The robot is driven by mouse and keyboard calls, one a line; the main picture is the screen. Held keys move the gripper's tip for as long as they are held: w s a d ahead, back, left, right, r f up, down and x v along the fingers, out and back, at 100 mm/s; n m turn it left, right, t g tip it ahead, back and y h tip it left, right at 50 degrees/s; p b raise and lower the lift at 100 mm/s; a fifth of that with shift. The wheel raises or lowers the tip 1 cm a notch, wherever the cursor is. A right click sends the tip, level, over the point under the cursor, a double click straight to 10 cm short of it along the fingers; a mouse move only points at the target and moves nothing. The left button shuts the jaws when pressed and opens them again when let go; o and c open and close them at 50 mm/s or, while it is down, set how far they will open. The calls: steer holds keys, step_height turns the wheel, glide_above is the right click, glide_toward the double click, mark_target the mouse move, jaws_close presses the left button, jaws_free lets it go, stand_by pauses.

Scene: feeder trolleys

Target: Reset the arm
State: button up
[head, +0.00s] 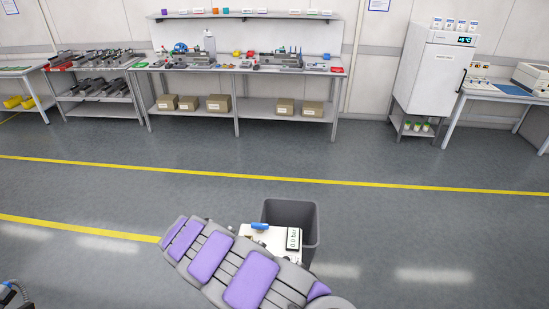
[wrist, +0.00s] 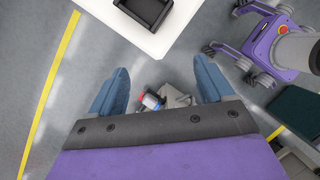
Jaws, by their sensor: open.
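My gripper (wrist: 160,68) shows in the wrist view with its two blue fingers spread wide apart. It is open, with nothing held between the fingers. Beyond and below the gap is a small grey item with a red, white and blue part (wrist: 151,101); the gripper's edge partly hides it, and I cannot tell if it touches a finger. In the head view I cannot make out the gripper.
A white surface (wrist: 175,22) holds a dark tray (wrist: 146,12) in the wrist view. In the head view, a dark grey bin (head: 290,211) stands behind a white unit with a display (head: 292,238). Benches (head: 190,67) and a white cabinet (head: 432,75) line the wall; the floor before them is clear.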

steer(key=w+d+r+m+g+h+b, duration=0.1)
steer(key=d+r+m, duration=0.4)
steer(key=d+r, duration=0.45)
steer(key=d+r+m+h+b, duration=0.1)
steer(key=d+r+m, duration=0.55)
steer(key=d, duration=0.65)
steer(key=s+d+r+m+g+b, duration=0.1)
steer(key=s+d+r+m+b, duration=0.1)
steer(key=s+d+r+m, duration=0.35)
steer(key=s+d+r+m+g+y+b, duration=0.1)
steer(key=s+d+m, duration=0.15)
steer(key=s, duration=0.45)
steer(key=s+d+r+m+y, duration=0.1)
steer(key=s+d+r+m, duration=0.1)
steer(key=s+d, duration=0.35)
steer(key=s+a+f+m+y+b, duration=0.1)
steer(key=s+m, duration=0.1)
steer(key=s, duration=0.6)
steer(key=s+a+f+m+g+y+b, duration=0.1)
steer(key=s+m+y, duration=0.1)
steer(key=s, duration=0.7)
steer(key=shift+s+a+m, duration=0.3)
steer(key=shift+a+m, duration=0.1)
steer(key=shift+m, duration=0.05)
